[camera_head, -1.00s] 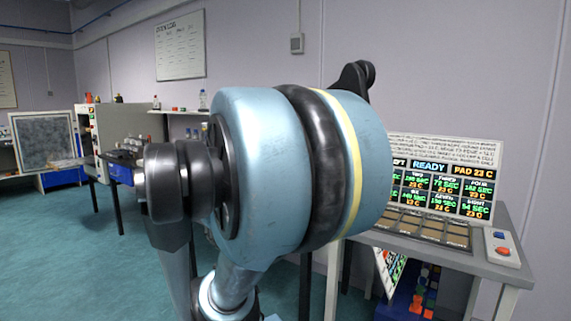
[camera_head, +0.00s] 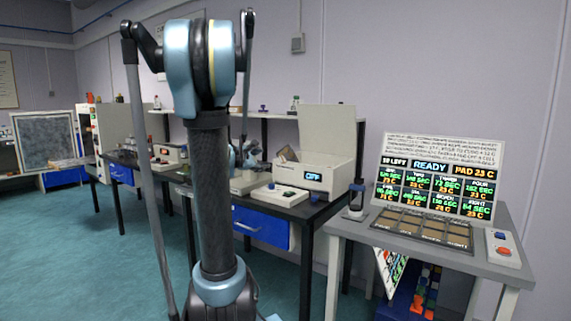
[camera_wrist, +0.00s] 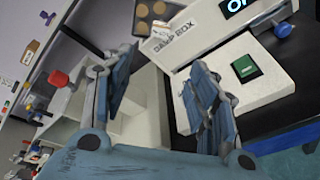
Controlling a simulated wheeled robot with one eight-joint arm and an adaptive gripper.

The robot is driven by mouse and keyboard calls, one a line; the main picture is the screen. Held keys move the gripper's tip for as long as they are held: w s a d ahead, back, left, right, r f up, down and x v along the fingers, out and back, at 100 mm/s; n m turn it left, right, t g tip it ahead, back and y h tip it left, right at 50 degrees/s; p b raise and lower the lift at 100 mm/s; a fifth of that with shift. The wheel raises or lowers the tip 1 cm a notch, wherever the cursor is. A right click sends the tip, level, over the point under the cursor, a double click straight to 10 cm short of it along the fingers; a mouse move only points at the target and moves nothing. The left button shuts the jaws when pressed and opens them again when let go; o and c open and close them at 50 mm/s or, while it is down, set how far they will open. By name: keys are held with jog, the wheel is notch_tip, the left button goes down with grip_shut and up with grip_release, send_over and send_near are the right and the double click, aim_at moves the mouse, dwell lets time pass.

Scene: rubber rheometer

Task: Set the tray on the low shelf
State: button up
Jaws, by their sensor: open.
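My gripper (camera_wrist: 162,72) is open and empty in the wrist view, with its blue fingers spread over a white housing. In the head view my gripper (camera_head: 245,156) is small, behind my arm over the black bench. In the head view a brownish edge (camera_head: 286,155) shows inside the open-lidded white box (camera_head: 322,172). I cannot tell for sure which surface is the low shelf.
A black bench (camera_head: 318,210) with a blue drawer (camera_head: 262,227) carries the box and a white control unit (camera_head: 281,195). A wall shelf (camera_head: 270,116) runs behind. The grey table (camera_head: 345,229) at right holds a display panel (camera_head: 437,170) and a pad of brown squares.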

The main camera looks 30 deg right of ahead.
send_near(285, 160)
jog(key=w+d+f, duration=0.1)
jog(key=w, duration=0.3)
jog(key=shift+s+f+x, duration=0.1)
jog(key=shift+s+x, duration=0.05)
jog(key=shift+x, duration=0.75)
jog(key=shift+s+f+x, duration=0.1)
jog(key=shift+x, duration=0.8)
jog(key=shift+s+f+x, duration=0.1)
jog(key=shift+s+x, duration=0.05)
jog(key=shift+x, duration=0.75)
jog(key=shift+d, duration=0.1)
grip_shut()
